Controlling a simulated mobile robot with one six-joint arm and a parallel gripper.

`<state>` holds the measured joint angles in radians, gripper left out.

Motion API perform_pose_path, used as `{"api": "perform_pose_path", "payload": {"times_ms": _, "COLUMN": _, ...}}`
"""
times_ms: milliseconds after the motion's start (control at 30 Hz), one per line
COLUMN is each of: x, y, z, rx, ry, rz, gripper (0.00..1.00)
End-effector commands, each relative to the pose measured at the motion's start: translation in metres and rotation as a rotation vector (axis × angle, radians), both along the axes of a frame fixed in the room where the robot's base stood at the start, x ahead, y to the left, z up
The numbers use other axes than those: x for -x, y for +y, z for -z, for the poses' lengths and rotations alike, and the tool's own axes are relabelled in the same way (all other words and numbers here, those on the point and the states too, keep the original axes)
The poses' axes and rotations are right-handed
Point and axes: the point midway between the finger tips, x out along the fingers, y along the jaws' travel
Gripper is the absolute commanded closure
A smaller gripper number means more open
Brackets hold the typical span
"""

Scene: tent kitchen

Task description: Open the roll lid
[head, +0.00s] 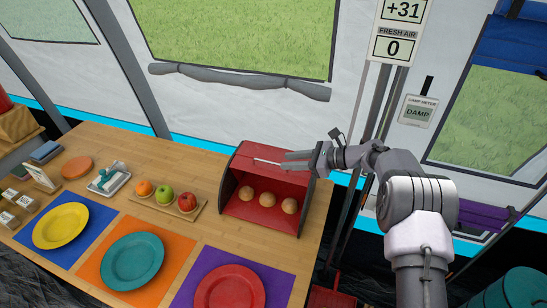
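A red bread box (230,190) stands at the right end of the wooden table. Its front is open and three brown rolls (267,199) show inside. A thin pale bar (266,162), which looks like the lid's handle, lies across the upper part of the box. The lid appears rolled up towards the top, though its exact edge is hard to make out. My gripper (285,160) reaches in from the right over the box's upper part, with its fingertips at the right end of the bar. Whether they touch it or are parted is unclear.
Yellow, teal and red plates (230,289) lie on coloured mats along the table's front. A board (191,212) with three fruits is left of the box. A dark pole (362,170) stands close behind my arm. The tabletop right of the box is narrow.

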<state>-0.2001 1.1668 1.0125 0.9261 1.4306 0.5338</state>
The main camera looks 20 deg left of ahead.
Motion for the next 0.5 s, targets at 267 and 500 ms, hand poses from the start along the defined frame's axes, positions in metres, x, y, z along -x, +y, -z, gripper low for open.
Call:
{"api": "perform_pose_path", "payload": {"times_ms": 267, "x": -0.001, "y": -0.065, "z": -0.029, "rx": 0.001, "ry": 0.0, "rz": 0.0, "gripper": 0.71}}
{"api": "perform_pose_path", "payload": {"times_ms": 500, "x": -0.001, "y": -0.08, "z": -0.033, "rx": 0.0, "ry": 0.0, "rz": -0.002, "gripper": 0.71}}
